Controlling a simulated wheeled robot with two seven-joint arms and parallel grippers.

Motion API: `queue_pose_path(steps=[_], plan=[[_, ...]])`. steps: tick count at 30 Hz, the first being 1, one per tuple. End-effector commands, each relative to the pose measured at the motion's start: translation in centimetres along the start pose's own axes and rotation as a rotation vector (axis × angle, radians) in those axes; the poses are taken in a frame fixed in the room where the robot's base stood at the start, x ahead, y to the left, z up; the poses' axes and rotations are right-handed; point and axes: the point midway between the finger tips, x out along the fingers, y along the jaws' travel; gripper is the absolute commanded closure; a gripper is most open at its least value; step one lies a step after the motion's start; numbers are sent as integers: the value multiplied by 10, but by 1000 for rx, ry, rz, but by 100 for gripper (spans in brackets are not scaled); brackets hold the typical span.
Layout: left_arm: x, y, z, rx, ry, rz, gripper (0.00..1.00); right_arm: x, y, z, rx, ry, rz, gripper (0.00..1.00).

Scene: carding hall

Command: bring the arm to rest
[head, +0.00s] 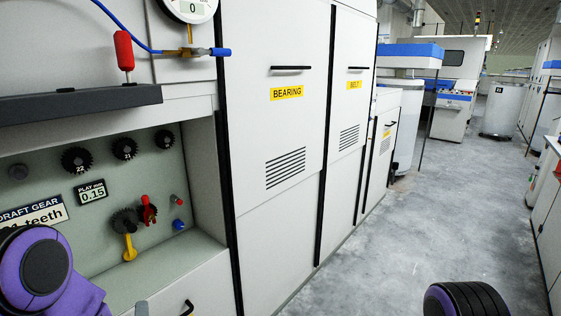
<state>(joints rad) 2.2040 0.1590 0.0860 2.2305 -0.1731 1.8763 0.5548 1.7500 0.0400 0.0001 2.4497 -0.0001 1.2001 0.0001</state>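A purple and black link of my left arm fills the lower left corner, in front of the open gear recess (95,270) of a pale machine. My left gripper cannot be made out; it is outside the picture or hidden. A black ribbed part at the bottom edge, right of the middle, looks like part of my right arm. My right gripper is not in view. A red clamp-like piece (148,210) sits beside that gear.
A dark shelf (80,98) with a red-handled tool (124,50) juts out above the recess. A gauge (192,8) hangs above. Tall cabinets marked BEARING (287,93) and BELT (354,85) stand to the right. The grey floor (430,210) is open between machine rows.

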Motion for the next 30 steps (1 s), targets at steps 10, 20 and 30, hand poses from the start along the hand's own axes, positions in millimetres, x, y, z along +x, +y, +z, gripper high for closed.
queue_pose_path(steps=[10, 20, 30], plan=[[-15, -33, 15, 333, -141, -130, 39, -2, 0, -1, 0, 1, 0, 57], [-89, -118, 10, 795, -438, -409, 39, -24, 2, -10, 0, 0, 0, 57], [-235, -195, -57, 1145, -794, -781, 39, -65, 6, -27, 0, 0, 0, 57]])
